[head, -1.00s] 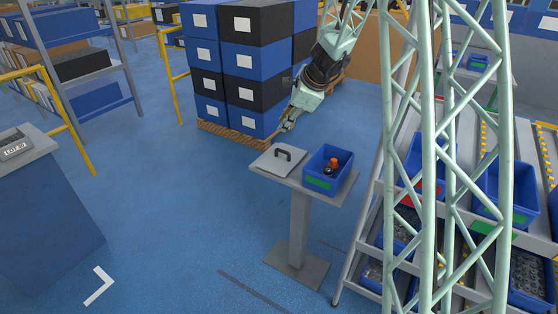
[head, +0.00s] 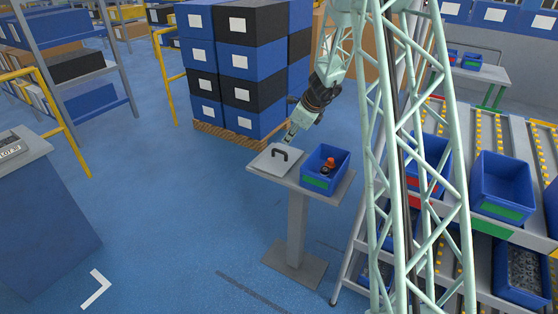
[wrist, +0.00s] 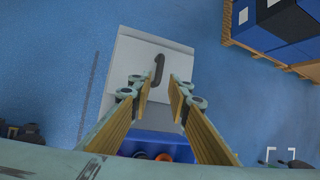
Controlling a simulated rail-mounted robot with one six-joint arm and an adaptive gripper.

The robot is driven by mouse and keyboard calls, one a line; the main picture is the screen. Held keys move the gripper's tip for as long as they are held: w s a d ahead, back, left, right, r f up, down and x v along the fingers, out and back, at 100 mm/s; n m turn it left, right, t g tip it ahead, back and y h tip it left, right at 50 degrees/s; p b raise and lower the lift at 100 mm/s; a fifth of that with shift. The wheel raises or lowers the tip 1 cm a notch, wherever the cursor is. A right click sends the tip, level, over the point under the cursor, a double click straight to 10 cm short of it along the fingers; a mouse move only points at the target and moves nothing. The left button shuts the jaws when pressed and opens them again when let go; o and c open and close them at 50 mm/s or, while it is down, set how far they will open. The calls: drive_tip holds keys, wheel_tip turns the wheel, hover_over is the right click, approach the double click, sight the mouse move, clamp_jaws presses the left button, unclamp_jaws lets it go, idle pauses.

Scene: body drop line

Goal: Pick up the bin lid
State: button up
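The bin lid (head: 262,164) is a flat grey plate with a dark arched handle (head: 280,154). It lies on the left part of a small grey pedestal table, beside a blue bin (head: 325,169). My gripper (head: 288,138) is just behind and above the lid in the head view. In the wrist view my gripper (wrist: 160,86) is open and empty, its two fingers spread apart. The lid (wrist: 125,65) shows there beyond the fingertips, with the handle (wrist: 158,69) in line with the gap between them. The fingers appear apart from the handle.
The blue bin holds an orange-and-black item (head: 328,166). A pallet stack of blue and black boxes (head: 240,92) stands behind the table. A sloped roller rack with blue bins (head: 502,187) is at the right. Open blue floor lies left of the table.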

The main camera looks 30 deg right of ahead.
sight(279, 151)
drive_tip(key=shift+b+x, duration=0.75)
drive_tip(key=shift+x, duration=3.55)
drive_tip(key=shift+a+f, duration=0.1)
drive_tip(key=shift+f, duration=0.05)
drive_tip(key=shift+b+x, duration=0.45)
drive_tip(key=shift+x, duration=2)
drive_tip(key=shift+c, duration=0.4)
clamp_jaws()
